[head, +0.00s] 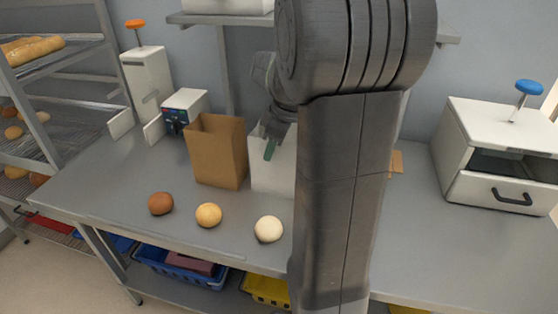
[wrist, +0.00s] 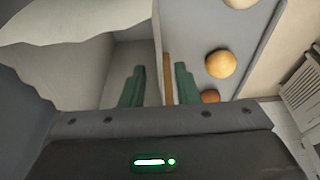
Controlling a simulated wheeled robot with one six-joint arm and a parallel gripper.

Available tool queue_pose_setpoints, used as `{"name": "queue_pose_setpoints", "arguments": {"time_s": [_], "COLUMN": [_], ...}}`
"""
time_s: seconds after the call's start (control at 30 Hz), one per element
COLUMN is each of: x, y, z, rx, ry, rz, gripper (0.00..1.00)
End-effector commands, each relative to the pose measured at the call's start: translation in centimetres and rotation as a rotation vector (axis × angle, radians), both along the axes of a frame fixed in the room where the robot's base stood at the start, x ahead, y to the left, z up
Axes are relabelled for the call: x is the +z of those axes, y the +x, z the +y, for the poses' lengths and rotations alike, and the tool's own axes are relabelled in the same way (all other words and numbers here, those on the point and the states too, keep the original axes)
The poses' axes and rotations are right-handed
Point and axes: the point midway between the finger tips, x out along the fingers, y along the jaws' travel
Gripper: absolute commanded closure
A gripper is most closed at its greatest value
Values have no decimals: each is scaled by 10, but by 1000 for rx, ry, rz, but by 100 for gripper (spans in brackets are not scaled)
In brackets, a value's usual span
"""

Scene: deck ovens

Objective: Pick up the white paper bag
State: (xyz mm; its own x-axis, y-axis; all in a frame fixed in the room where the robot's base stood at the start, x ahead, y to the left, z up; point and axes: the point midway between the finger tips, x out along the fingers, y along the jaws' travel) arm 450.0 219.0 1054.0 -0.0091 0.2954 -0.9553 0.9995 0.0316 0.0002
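The white paper bag (head: 272,172) stands upright and open on the grey worktop, to the right of a brown paper bag (head: 217,152). My arm hides its right side in the head view. My gripper (head: 271,147) points down at the white bag's top, with one green finger showing in front of it. In the wrist view, the white bag's inside (wrist: 82,60) fills the left. My gripper (wrist: 159,82) is open there, with a clear gap between the fingers. The bag's front wall runs between them; the left finger appears inside, the right one outside.
A brown bun (head: 161,203), a yellow bun (head: 208,215) and a pale bun (head: 268,229) lie along the front. A small control box (head: 186,108) stands behind the brown bag. A white oven (head: 499,150) stands at the right, a bread rack (head: 60,90) at the left.

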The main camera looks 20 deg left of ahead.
Motion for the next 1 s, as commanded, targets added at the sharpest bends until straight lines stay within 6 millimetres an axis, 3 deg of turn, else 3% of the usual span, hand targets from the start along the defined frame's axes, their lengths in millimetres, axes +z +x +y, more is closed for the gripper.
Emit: {"name": "queue_pose_setpoints", "arguments": {"time_s": [0.67,0.8,1.0], "x": [-5,-5,-5], "y": [0,0,0], "z": [0,0,0], "rx": [0,0,0], "ry": [0,0,0], "rz": [0,0,0], "gripper": [72,97,100]}}
